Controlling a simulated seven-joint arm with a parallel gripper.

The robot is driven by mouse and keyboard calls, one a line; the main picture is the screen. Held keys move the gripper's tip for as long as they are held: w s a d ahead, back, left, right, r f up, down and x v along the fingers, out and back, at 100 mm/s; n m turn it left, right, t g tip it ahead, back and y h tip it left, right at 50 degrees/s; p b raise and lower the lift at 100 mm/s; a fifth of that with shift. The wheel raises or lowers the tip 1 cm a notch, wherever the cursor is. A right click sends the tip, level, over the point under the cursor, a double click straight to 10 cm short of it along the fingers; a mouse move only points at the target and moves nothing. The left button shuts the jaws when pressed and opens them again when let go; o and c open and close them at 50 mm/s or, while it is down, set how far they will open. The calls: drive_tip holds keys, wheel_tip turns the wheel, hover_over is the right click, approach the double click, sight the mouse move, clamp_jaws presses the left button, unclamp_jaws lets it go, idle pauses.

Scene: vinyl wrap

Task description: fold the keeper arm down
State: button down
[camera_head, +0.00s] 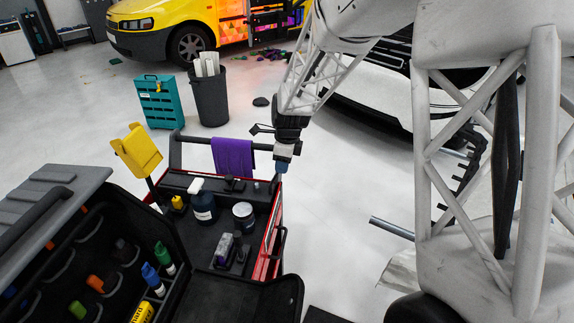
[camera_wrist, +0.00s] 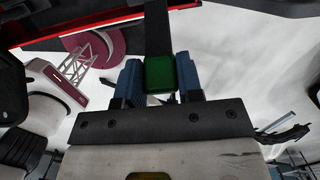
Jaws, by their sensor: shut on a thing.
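My gripper (camera_wrist: 161,80) shows two blue fingers in the wrist view, closed on either side of a green block (camera_wrist: 160,73). A dark bar (camera_wrist: 157,30) runs from the green block to the top of that view. The bar and block look like the keeper arm with its grip; its hinge is out of view. In the head view my gripper (camera_head: 282,166) points down at the far right corner of the tool cart (camera_head: 266,250). The green grip is too small or hidden to make out there.
A purple cloth (camera_head: 232,156) hangs over the cart's rail, left of my gripper. Bottles and a jar (camera_head: 243,215) stand on the cart top. An open case (camera_head: 60,215) is at the front left. A white car (camera_head: 372,90) stands behind my arm.

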drive_tip(key=a+h, duration=0.2)
drive_tip(key=h, duration=0.1)
drive_tip(key=a+r+h, duration=0.1)
drive_tip(key=a, duration=0.1)
drive_tip(key=shift+w+g, duration=0.25)
drive_tip(key=shift+g, duration=0.05)
drive_tip(key=a+h, duration=0.3)
drive_tip(key=h, duration=0.2)
hover_over(242, 185)
drive_tip(key=shift+g, duration=0.3)
drive_tip(key=f, duration=0.6)
drive_tip(key=shift+d+f, duration=0.3)
drive_tip(key=shift+f, duration=0.05)
drive_tip(key=shift+a+f, duration=0.15)
drive_tip(key=shift+f, duration=0.55)
drive_tip(key=shift+a+f, duration=0.15)
drive_tip(key=shift+f, duration=0.55)
drive_tip(key=c, duration=0.8)
unclamp_jaws()
drive_tip(key=shift+o, duration=0.2)
